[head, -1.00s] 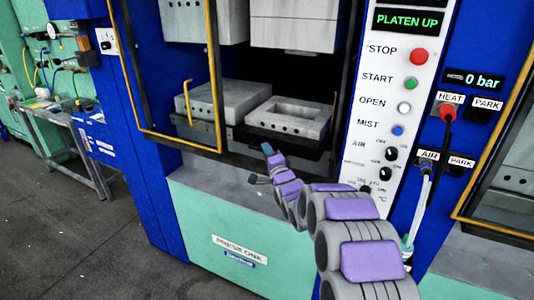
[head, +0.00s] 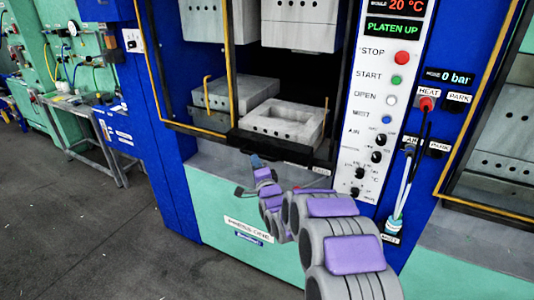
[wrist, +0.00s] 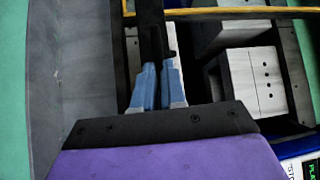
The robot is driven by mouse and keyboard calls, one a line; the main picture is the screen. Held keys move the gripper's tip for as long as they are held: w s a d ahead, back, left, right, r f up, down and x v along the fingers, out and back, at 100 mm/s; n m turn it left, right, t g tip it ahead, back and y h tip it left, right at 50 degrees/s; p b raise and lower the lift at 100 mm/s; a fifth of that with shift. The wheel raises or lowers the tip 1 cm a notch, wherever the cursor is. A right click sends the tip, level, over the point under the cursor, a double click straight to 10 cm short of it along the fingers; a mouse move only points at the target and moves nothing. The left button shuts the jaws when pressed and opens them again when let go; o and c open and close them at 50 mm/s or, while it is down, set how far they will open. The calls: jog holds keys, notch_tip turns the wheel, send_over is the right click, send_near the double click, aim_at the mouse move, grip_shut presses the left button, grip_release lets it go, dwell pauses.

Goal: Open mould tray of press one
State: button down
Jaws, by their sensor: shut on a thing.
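Press one, marked by a label (head: 248,229) on its green lower front, stands in front of me. Its dark mould tray (head: 268,146) juts forward from the press opening. A grey mould half with a rectangular hollow (head: 283,122) rests on it. My gripper (head: 256,160) is at the tray's front edge. In the wrist view its blue fingers (wrist: 157,88) are shut on a dark handle-like part of the tray (wrist: 152,35). The exact grip is partly hidden by the fingers. The display (head: 393,28) reads PLATEN UP.
Upper mould blocks (head: 300,25) hang above the opening. A second grey block (head: 235,94) sits behind the yellow-edged guard (head: 228,60) at left. The control panel (head: 372,120) is to the right. Open floor (head: 100,220) lies at left.

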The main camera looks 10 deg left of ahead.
jog(key=c, duration=1.7)
grip_release()
jog(key=shift+s+a+r, duration=0.3)
jog(key=shift+s+r, duration=0.15)
jog(key=shift+s, duration=0.2)
jog(key=shift+s+a+r, duration=0.3)
jog(key=shift+s+r, duration=0.15)
jog(key=shift+s, duration=0.15)
jog(key=shift+o, duration=0.8)
jog(key=shift+w+f, duration=0.1)
jog(key=shift+w, duration=0.15)
jog(key=o, duration=0.3)
jog(key=shift+w+d+f, duration=0.25)
jog(key=shift+w+f, duration=0.6)
jog(key=shift+w, duration=0.3)
jog(key=shift+o, duration=0.2)
jog(key=p+v, duration=0.2)
jog(key=v, duration=1.5)
jog(key=shift+s, duration=0.4)
